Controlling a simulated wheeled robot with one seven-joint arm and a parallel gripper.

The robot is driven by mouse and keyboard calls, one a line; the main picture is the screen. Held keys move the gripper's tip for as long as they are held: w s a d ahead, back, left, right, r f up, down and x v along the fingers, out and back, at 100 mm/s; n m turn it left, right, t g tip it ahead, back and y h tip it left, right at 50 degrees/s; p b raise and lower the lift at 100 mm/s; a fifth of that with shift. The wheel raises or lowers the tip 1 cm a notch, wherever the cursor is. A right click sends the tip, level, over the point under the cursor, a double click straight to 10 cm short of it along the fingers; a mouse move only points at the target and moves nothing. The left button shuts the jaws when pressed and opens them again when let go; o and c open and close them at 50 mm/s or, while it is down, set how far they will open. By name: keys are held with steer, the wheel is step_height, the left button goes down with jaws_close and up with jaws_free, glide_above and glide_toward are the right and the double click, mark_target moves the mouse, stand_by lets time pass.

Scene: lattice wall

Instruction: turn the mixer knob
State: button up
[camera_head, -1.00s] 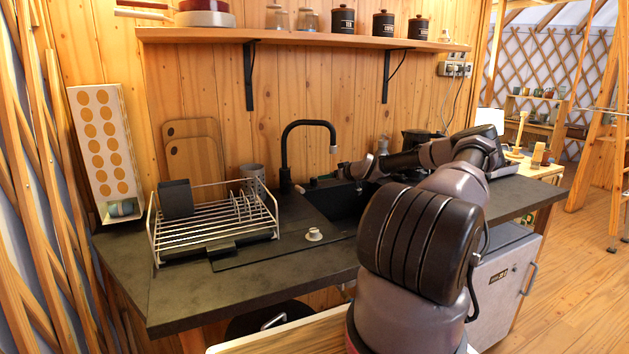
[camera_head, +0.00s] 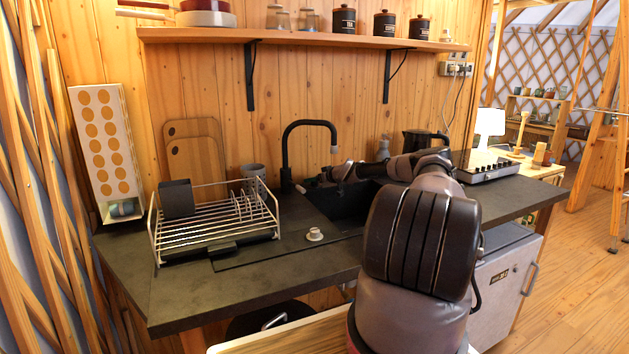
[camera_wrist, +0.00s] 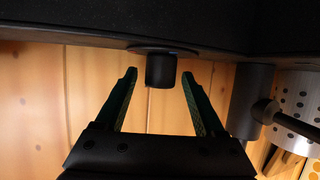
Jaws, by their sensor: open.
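The mixer knob (camera_wrist: 161,70) is a short black cylinder on the dark counter, seen upside down in the wrist view. My gripper (camera_wrist: 160,72) is open, with one finger on each side of the knob and a visible gap on both sides. The knob lies between the fingertips, and I see no contact. In the head view my gripper (camera_head: 313,183) is small and its fingers are hard to make out.
The faucet post (camera_wrist: 250,100) stands close beside my gripper, with a dotted metal cup (camera_wrist: 298,100) past it. The black sink (camera_head: 345,203) lies below my arm. A dish rack (camera_head: 215,225) stands left, a black kettle (camera_head: 422,141) right. The wooden wall is close behind.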

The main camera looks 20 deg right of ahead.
jaws_close()
steer(key=shift+a+r+m+h, duration=0.1)
steer(key=shift+m+h, duration=0.2)
steer(key=shift+h, duration=0.2)
steer(key=shift+m, duration=0.3)
steer(key=m+h, duration=0.2)
steer(key=shift+a+t+h, duration=0.15)
steer(key=shift+t+h, duration=0.25)
steer(key=shift+d+m+g+h, duration=0.15)
steer(key=shift+m+g+h, duration=0.05)
steer(key=shift+m+h, duration=0.95)
steer(key=shift+d+m+g+h, duration=0.1)
steer(key=shift+m+g+h, duration=0.1)
steer(key=shift+m+h, duration=0.9)
steer(key=shift+h, duration=0.25)
jaws_free()
